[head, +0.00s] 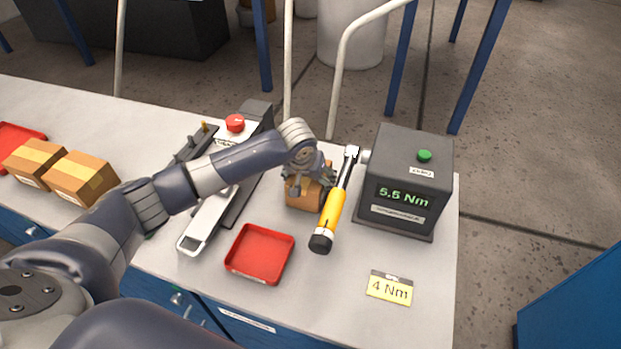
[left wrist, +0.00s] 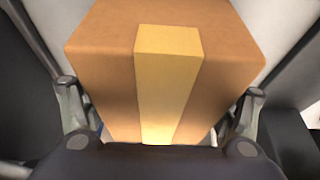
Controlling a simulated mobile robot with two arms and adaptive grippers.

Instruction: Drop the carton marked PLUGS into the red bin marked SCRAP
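A brown carton (head: 304,194) with a tan tape strip is under my left gripper (head: 307,184) on the bench, beside the torque wrench. In the left wrist view the carton (left wrist: 165,80) fills the space between the two fingers, which lie close along its sides; whether they press on it is unclear. No PLUGS marking is readable on it. A shallow red bin (head: 260,254) sits empty at the bench front, left of the wrench; its front label is too small to read. Another red bin (head: 20,136) is at the far left. My right gripper is not in view.
A yellow-and-black torque wrench (head: 333,211) runs beside the carton to a dark tester (head: 403,180) reading 5.5 Nm. A "4 Nm" card (head: 390,288) lies front right. Two cartons (head: 80,178) (head: 35,161) stand left. A device with a red knob (head: 235,123) is behind my arm.

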